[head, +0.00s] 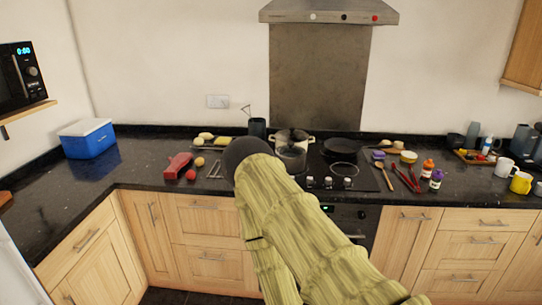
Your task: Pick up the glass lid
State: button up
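I cannot make out a glass lid for certain. A pale pot (304,136) with side handles stands at the back left of the black hob (315,169). A grey, pot-like round thing (292,158) stands in front of it, partly behind my arm; whether it bears a glass lid is too small to tell. My arm, in a yellow-green cover, reaches up from the bottom to a dark rounded end left of the hob. My gripper does not show; the arm hides part of the counter there.
A dark pan (342,146) sits at the hob's back right. Left of my arm lie a red object (179,165) and small foods.

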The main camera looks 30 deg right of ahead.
aim_at(289, 151)
jog(key=u, duration=0.3)
jog(key=i, duration=2.9)
jog(key=z, duration=1.6)
jog(key=i, duration=0.75)
jog(key=z, duration=0.5)
